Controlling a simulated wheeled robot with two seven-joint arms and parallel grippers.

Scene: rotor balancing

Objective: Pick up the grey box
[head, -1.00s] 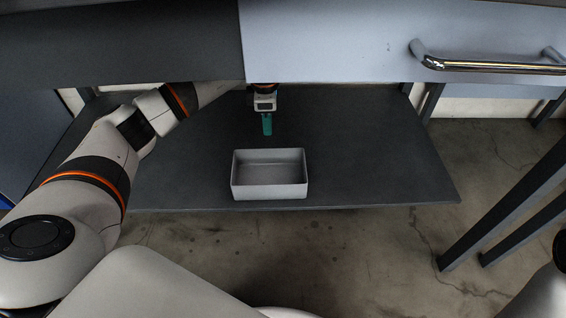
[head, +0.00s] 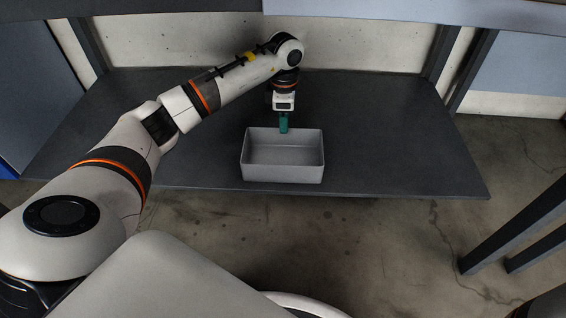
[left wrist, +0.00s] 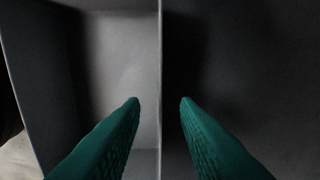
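The grey box (head: 283,173) is an open, empty, rectangular tray standing upright on the dark shelf, close to its front edge. My left gripper (head: 284,127) reaches in from behind and points down at the box's back wall. In the left wrist view, the two green fingers (left wrist: 160,101) are spread apart, with the rim of the box wall (left wrist: 160,60) running between them. The inside of the box (left wrist: 115,60) lies on the left of that wall and the dark shelf on the right. Whether the fingers touch the wall is not clear. My right gripper is not in view.
The dark shelf (head: 390,150) is clear on both sides of the box. A grey-blue cabinet edge (head: 420,10) hangs above it. A pale wall (head: 350,45) stands behind. Dark metal legs (head: 520,225) stand at the right over the concrete floor.

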